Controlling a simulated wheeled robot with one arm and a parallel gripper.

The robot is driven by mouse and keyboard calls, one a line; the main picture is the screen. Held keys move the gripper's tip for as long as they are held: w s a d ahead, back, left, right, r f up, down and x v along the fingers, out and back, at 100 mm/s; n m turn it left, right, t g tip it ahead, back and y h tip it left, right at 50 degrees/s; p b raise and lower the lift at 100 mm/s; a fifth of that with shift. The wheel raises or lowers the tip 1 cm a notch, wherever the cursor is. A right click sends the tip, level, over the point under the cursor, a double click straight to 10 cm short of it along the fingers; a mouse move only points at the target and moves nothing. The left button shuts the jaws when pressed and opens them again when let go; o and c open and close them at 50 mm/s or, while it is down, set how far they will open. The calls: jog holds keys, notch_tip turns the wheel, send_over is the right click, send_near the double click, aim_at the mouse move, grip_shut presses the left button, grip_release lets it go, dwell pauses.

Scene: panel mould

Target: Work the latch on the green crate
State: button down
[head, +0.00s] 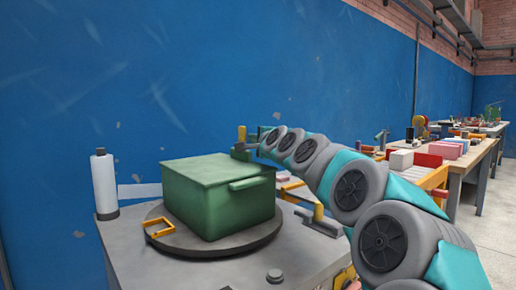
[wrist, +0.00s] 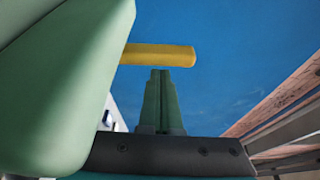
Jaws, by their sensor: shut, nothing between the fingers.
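The green crate (head: 215,195) stands closed on a round dark turntable (head: 160,248), with a ledge-like handle on its right-hand face. In the wrist view its green side (wrist: 60,90) fills the left. My arm reaches past the crate's right to its far side; the head view does not show my fingertips clearly. In the wrist view my gripper (wrist: 160,72) is shut and empty, its tips just below a yellow bar (wrist: 158,57) beside the crate. I cannot tell whether they touch, or whether the bar is the latch.
A yellow bracket (head: 158,228) lies at the turntable's front left. A white bottle (head: 104,184) stands at the bench's left edge. A yellow-handled clamp (head: 318,212) is right of the crate. A blue wall (head: 200,70) rises close behind. Cluttered benches (head: 455,160) run off right.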

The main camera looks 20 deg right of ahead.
jog(key=shift+s+a+r+n+b, duration=0.15)
jog(key=shift+a+n+b, duration=0.15)
jog(key=shift+a+n, duration=0.1)
jog(key=shift+s, duration=0.1)
dwell(0.4)
